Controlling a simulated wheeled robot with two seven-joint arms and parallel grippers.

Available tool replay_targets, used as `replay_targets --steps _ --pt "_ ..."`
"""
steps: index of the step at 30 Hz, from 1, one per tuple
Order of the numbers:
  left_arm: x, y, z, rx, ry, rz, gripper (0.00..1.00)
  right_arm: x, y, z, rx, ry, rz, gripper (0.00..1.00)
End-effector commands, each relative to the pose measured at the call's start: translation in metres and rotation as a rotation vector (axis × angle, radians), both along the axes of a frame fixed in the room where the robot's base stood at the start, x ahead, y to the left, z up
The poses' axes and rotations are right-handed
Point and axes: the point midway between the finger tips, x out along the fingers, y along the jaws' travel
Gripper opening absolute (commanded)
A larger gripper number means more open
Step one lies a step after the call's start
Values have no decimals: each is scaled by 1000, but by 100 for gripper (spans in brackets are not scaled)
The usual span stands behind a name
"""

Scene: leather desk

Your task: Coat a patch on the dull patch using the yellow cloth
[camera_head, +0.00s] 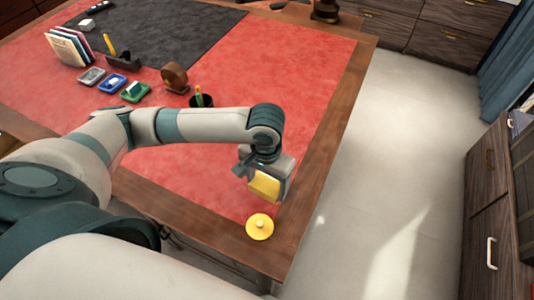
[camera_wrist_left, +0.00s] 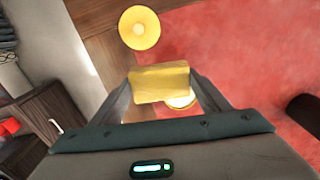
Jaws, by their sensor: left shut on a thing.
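My left gripper (camera_head: 262,176) is shut on the yellow cloth (camera_head: 265,187), which looks like a thick folded block. The gripper points down over the near right corner of the red leather desk (camera_head: 190,170). In the left wrist view the cloth (camera_wrist_left: 160,80) spans both fingers. A round, pale-topped thing with a yellow rim (camera_wrist_left: 181,101) shows partly behind the cloth; most of it is hidden. A yellow disc with a pale knob (camera_head: 260,226) lies by the desk's near edge, apart from the gripper. I cannot make out the dull patch. My right gripper is not in view.
A dark pen cup (camera_head: 201,101), a tape dispenser (camera_head: 174,77), small coloured trays (camera_head: 134,92) and upright books (camera_head: 70,47) stand farther back. A dark mat (camera_head: 165,35) covers the far left. The red leather to the gripper's right and behind is clear. Wooden edging (camera_head: 318,160) borders the desk.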

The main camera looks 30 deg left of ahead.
Motion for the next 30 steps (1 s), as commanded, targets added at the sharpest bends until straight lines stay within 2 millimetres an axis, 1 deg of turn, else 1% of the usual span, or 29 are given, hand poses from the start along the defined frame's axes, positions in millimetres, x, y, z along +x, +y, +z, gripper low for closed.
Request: replay_targets --steps 1,6,9,12,17,30 --pt "7 3 11 2 1 -19 45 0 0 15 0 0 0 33" --pt "32 15 24 2 3 -128 45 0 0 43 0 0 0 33" --pt "46 22 28 1 2 -191 45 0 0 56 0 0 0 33" --pt "56 28 30 2 1 -238 45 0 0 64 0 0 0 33" --pt "62 32 28 2 0 -272 45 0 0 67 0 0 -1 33" --pt "62 32 25 2 -1 -272 45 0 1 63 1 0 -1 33"
